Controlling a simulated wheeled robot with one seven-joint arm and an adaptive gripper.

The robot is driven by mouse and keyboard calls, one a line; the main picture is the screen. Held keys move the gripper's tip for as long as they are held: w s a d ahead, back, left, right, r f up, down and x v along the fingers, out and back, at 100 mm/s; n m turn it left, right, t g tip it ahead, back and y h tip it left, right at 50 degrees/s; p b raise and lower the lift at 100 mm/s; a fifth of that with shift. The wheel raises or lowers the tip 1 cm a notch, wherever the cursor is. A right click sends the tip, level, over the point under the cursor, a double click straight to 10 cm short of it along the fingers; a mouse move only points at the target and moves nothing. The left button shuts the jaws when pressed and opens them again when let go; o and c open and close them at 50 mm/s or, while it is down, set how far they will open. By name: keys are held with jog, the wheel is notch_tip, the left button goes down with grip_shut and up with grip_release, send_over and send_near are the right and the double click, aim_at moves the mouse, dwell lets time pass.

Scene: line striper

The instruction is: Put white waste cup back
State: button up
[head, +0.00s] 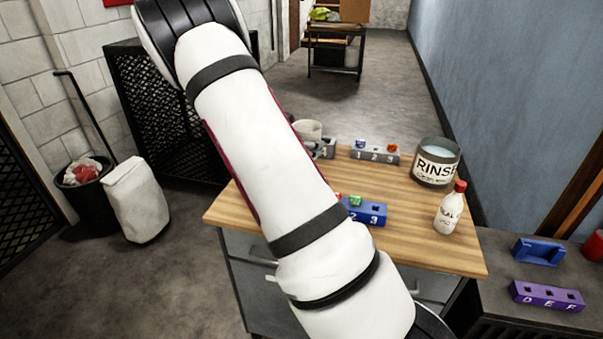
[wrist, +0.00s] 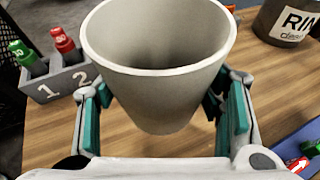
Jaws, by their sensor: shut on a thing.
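The white waste cup (wrist: 158,100) fills the upper middle of the wrist view, upright, with its open mouth showing and its inside looking empty. My gripper (wrist: 162,108) is shut on it, with teal finger pads on its left and right sides. I cannot tell whether the cup's base touches the wooden tabletop (wrist: 60,130) or hangs above it. In the head view part of the cup (head: 308,129) shows beyond my arm, near the table's far left edge; my arm hides the gripper there.
A grey rack (wrist: 58,80) with green and red bottles is left of the cup. The RINSE pot (head: 437,162) and a white red-capped bottle (head: 449,208) stand at right. A grey rack (head: 375,154) and a blue rack (head: 366,212) are on the table. Bare wood lies between them.

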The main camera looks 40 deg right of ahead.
notch_tip(320, 180, down, 9)
jog(key=shift+r, duration=0.1)
dwell(0.3)
jog(key=o, duration=1.4)
